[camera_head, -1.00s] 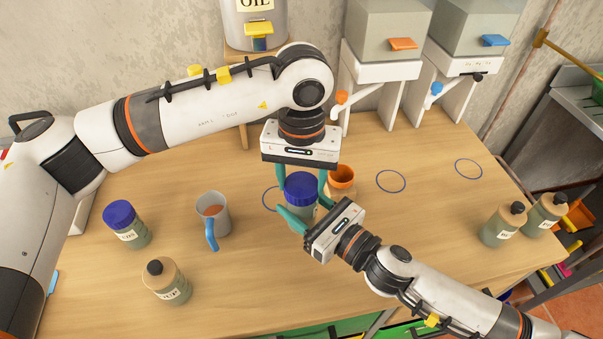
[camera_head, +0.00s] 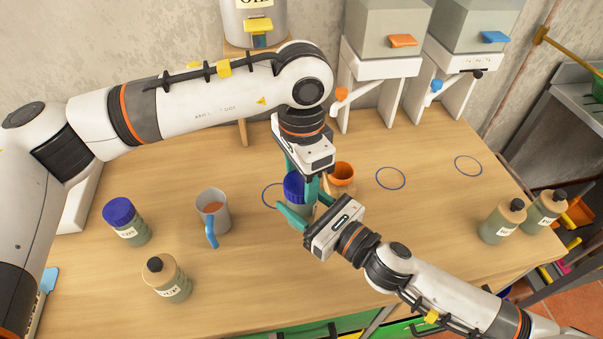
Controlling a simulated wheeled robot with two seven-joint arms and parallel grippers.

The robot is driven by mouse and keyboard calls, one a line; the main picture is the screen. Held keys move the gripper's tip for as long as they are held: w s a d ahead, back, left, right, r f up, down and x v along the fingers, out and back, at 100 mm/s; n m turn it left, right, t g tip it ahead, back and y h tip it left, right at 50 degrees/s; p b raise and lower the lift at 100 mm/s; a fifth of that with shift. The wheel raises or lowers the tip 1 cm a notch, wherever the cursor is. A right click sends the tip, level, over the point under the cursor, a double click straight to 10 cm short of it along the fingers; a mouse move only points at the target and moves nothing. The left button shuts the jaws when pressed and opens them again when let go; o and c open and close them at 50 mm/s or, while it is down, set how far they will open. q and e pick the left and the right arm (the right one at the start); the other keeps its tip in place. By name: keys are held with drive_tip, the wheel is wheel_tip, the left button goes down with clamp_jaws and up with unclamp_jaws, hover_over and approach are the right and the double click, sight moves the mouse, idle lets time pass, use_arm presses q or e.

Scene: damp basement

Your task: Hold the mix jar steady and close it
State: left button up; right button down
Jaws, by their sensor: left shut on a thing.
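The mix jar (camera_head: 299,209) stands on the bench near the middle, largely hidden by my grippers. Its blue lid (camera_head: 293,188) sits at the top of the jar; whether it is fully seated cannot be seen. My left gripper (camera_head: 301,181) points down from above and is shut on the blue lid, with a teal finger in front of it. My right gripper (camera_head: 309,211) comes in from the lower right, with its teal fingers around the jar body, apparently shut on it. The contact on the far side is hidden.
A grey mug (camera_head: 213,214), a blue-lidded jar (camera_head: 128,225) and a tan-lidded bottle (camera_head: 168,280) stand left. Two bottles (camera_head: 502,223) (camera_head: 545,212) stand right. Dispensers (camera_head: 385,40) line the back. The right-middle bench is clear.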

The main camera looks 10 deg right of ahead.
use_arm(q)
drive_tip(key=o, duration=0.9)
drive_tip(key=shift+o, duration=0.2)
drive_tip(key=shift+r, duration=2.3)
drive_tip(key=shift+c, duration=0.3)
